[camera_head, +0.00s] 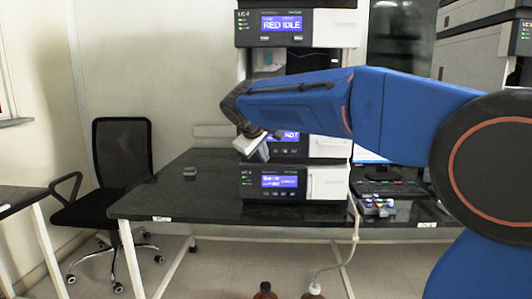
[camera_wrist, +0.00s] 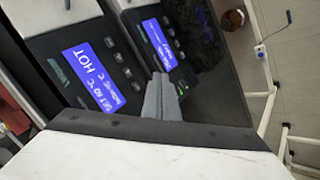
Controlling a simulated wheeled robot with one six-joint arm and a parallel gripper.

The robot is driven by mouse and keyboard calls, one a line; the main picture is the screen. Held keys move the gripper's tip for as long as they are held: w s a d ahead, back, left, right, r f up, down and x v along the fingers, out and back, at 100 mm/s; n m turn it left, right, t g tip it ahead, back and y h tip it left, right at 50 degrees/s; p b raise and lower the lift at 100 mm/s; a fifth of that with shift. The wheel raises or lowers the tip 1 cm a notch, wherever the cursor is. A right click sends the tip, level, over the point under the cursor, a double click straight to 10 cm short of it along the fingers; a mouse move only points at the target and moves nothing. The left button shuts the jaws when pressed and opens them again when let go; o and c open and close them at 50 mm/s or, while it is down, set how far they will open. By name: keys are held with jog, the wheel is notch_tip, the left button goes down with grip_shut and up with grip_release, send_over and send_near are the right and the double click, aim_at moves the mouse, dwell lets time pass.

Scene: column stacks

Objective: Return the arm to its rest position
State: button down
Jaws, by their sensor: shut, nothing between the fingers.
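My blue arm reaches from the right of the head view across the front of the instrument stack. My gripper (camera_head: 262,152) is at its left end, in front of the stack and above the black table (camera_head: 150,205). In the wrist view the gripper's grey fingers (camera_wrist: 161,98) are together with nothing between them. Behind the fingers is an instrument panel with a blue screen reading HOT (camera_wrist: 92,75). A second blue screen (camera_wrist: 158,44) is beside it.
The stack's top unit (camera_head: 282,24) reads RED IDLE. A low unit (camera_head: 272,183) stands on the table. A small grey object (camera_head: 190,172) lies left of it. A vial rack (camera_head: 378,206) and keyboard (camera_head: 392,189) are to the right. Brown bottles (camera_head: 265,291) stand on the floor. A chair (camera_head: 122,160) is left.

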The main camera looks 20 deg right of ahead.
dwell(0.5)
jog(key=s+d+f+m+g+y, duration=0.1)
jog(key=s+d+f, duration=0.2)
jog(key=s, duration=0.5)
jog(key=s+d+f+m, duration=0.1)
jog(key=s+d+f, duration=0.1)
jog(key=s+f, duration=0.35)
jog(key=s+d+f+m+g+y, duration=0.1)
jog(key=s+d+f, duration=0.15)
jog(key=s, duration=0.65)
jog(key=s+f+m+y, duration=0.1)
jog(key=s+f, duration=0.6)
jog(key=s, duration=0.2)
jog(key=s+f+m+g+y, duration=0.1)
jog(key=s+f+m, duration=0.1)
jog(key=s+f, duration=0.4)
jog(key=s, duration=0.4)
jog(key=shift+d+f, duration=0.2)
jog(key=shift+f, duration=0.2)
